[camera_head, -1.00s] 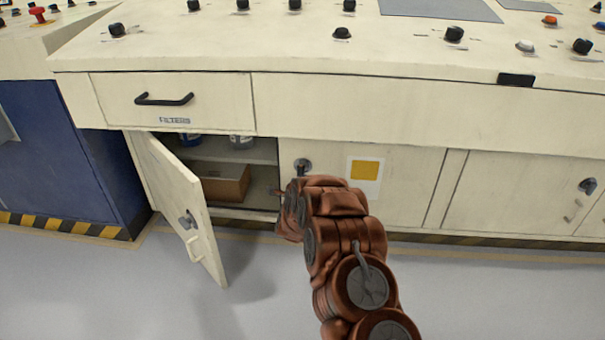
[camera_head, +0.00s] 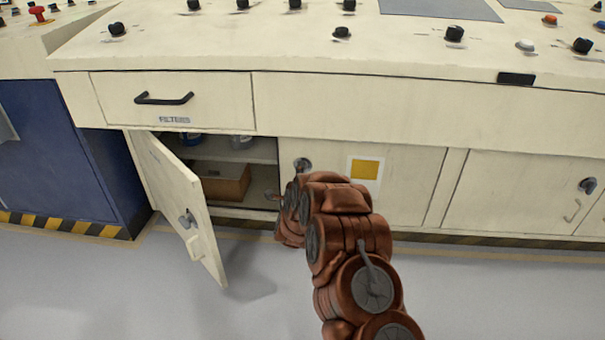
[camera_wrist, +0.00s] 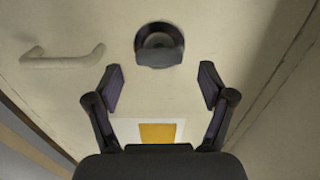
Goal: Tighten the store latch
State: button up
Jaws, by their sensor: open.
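A round dark grey latch (camera_head: 302,165) sits on the cream closed door (camera_head: 405,190) in the middle of the head view, left of a yellow-and-white label (camera_head: 365,168). The wrist view shows a latch (camera_wrist: 159,45) with a dark tab across its lower edge. My gripper (camera_wrist: 160,87) is open and empty, its two fingertips apart, just below the latch in that picture and spread wider than it. In the head view my arm hides the gripper's fingers. The latch appears clear of both fingers.
A cupboard door (camera_head: 180,200) stands open at left, with its own latch (camera_head: 187,218); a brown box (camera_head: 222,182) is inside. A pale handle (camera_wrist: 62,58) projects beside the latch. The drawer (camera_head: 170,103) above is shut. The floor (camera_head: 130,290) in front is clear.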

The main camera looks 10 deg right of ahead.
jog(key=v, duration=0.9)
jog(key=shift+s, duration=0.1)
dwell(0.3)
